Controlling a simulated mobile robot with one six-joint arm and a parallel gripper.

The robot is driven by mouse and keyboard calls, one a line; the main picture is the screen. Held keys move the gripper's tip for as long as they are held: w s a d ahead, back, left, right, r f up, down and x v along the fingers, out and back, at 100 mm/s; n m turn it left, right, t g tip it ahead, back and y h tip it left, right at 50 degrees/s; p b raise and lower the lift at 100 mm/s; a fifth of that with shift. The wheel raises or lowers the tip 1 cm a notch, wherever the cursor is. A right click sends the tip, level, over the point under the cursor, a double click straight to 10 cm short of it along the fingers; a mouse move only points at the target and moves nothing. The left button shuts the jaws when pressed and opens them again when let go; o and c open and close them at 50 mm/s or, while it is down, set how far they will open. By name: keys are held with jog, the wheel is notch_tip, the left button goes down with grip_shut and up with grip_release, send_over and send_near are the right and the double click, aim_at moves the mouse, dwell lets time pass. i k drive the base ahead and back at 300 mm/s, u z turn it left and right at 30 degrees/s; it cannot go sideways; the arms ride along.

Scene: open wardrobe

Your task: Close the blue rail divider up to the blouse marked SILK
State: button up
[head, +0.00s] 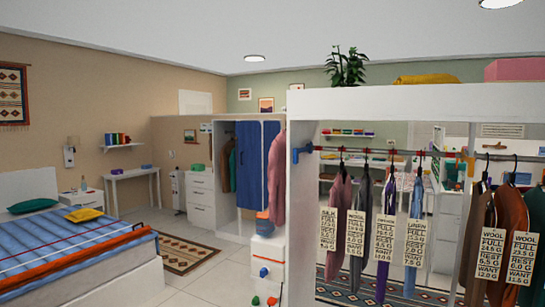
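The blouse marked SILK (342,205) is mauve-pink and hangs as the first garment to the right of the divider. Its SILK tag (328,229) hangs at its lower left. A stretch of bare rail separates the divider from the blouse's hanger. My gripper is not in view.
Right of the blouse hang a grey WOOL garment (359,195), a purple garment (390,190) and a LINEN-tagged garment (416,200). An orange divider (467,165) follows, then brown WOOL garments (512,215). A white unit with coloured knobs (268,268) stands at lower left.

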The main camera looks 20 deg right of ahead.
aim_at(295, 151)
jog(key=u, duration=0.5)
jog(key=i, duration=1.15)
jog(key=u, duration=0.3)
